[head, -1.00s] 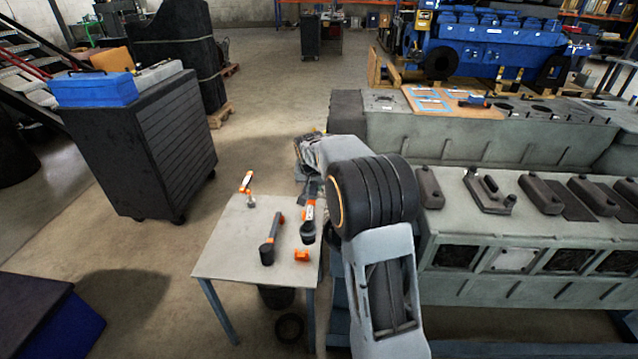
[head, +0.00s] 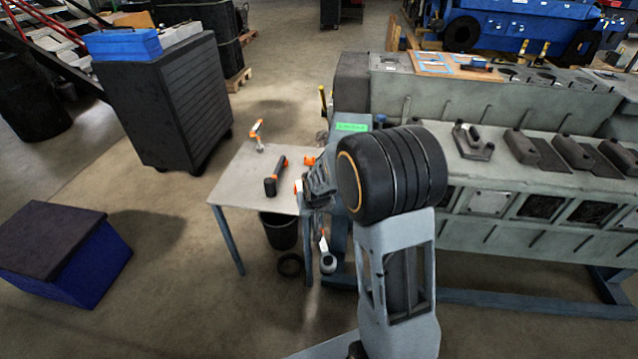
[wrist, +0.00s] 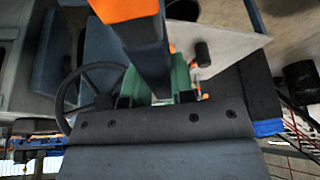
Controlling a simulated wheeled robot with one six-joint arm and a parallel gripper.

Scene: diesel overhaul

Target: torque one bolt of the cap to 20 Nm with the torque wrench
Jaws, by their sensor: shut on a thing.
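My gripper (head: 318,185) is shut on a dark tool with an orange section, seemingly the torque wrench (wrist: 147,55). In the wrist view my gripper (wrist: 160,97) holds it between the jaws, and it runs up out of the picture. In the head view the gripper is beside the table's right edge, and its grip is partly hidden by my arm. A dark cap-like part (head: 472,142) with a raised piece sits on the grey engine block (head: 500,165), right of my arm. Its bolts are too small to make out.
The small table (head: 235,185) carries a black-and-orange tool (head: 275,178), another orange-handled tool (head: 257,135) and a small orange item (head: 309,160). A dark bin (head: 278,230) stands under it. A dark cabinet (head: 170,100) and blue box (head: 75,260) stand left. Floor between is clear.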

